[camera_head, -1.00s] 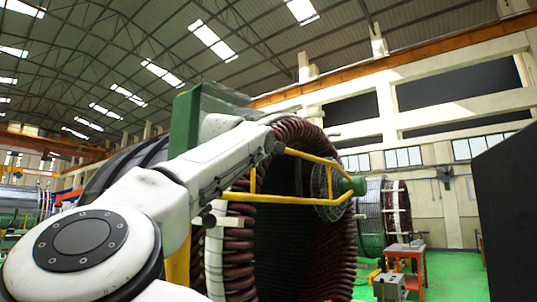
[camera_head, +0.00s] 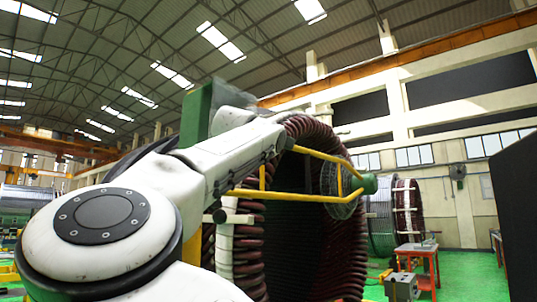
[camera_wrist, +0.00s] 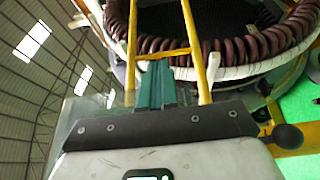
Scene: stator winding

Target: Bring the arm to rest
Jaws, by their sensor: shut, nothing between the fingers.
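My white arm reaches up from the lower left of the head view. My gripper (camera_wrist: 154,72) shows in the wrist view as two green fingers side by side, shut with nothing between them. In the wrist view the fingers lie in front of a yellow frame (camera_wrist: 132,40), and I cannot tell whether they touch it. My gripper cannot be made out clearly in the head view. The large stator (camera_head: 310,225), with dark red coils around a dark bore, stands behind my arm. Its coils (camera_wrist: 225,46) also cross the top of the wrist view.
The yellow frame (camera_head: 290,195) stands out in front of the stator. A green upright (camera_head: 192,115) rises behind my arm. A red table (camera_head: 418,258) and a grey block (camera_head: 402,287) are at the lower right. Green floor (camera_head: 455,280) lies open there. A dark panel fills the right edge.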

